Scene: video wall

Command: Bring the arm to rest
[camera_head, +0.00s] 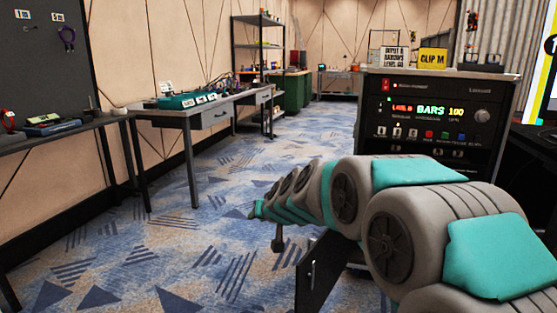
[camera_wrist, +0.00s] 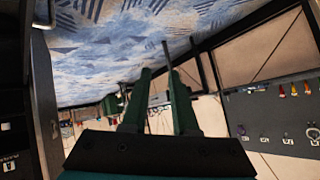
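My arm reaches forward from the lower right of the head view, its grey and teal links stretched out low over the carpet. My gripper (camera_wrist: 160,72) shows in the wrist view as two dark green fingers standing apart, with background visible between them. It appears empty. A thin rod beyond the fingertips looks like a table leg in the background. In the head view the far end of the arm points left into the open aisle, and the gripper fingers cannot be made out clearly there.
A black rack (camera_head: 440,120) reading "BARS 100" stands just behind my arm at the right. A dark panel (camera_head: 318,275) with a handle stands low beside the arm. A grey workbench (camera_head: 215,121) lines the left wall, near a pegboard (camera_head: 45,65). The patterned carpet (camera_head: 170,250) is clear.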

